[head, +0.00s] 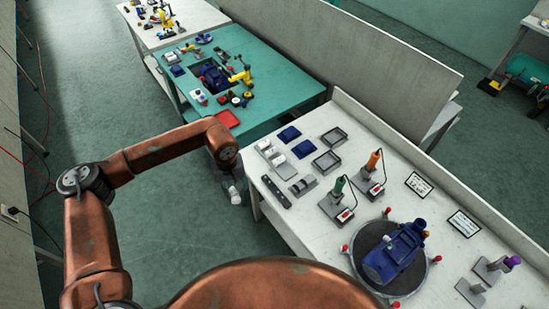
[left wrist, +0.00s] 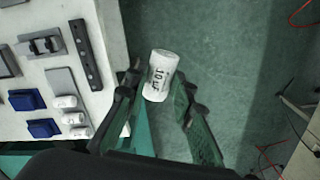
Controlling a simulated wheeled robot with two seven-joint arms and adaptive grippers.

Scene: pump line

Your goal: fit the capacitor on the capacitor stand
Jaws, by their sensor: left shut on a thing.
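The capacitor is a white cylinder with dark lettering (left wrist: 160,76). My left gripper (left wrist: 156,92) is shut on it, one finger on each side, and it shows clearly in the left wrist view. In the head view, my left gripper (head: 230,180) hangs over the floor just off the white table's left edge, with the capacitor (head: 235,198) low in it. A grey holder with raised clips (head: 303,185) lies on the table near that edge, also in the left wrist view (left wrist: 40,45). I cannot tell for sure whether it is the capacitor stand. My right gripper is not in view.
More white cylinders (head: 264,145) lie on the white table (head: 318,228), near blue covers (head: 289,133), grey trays (head: 326,161) and a dark strip (head: 275,192). Two upright tools and a blue pump (head: 395,252) on a round plate stand further right. A green table (head: 285,85) stands behind.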

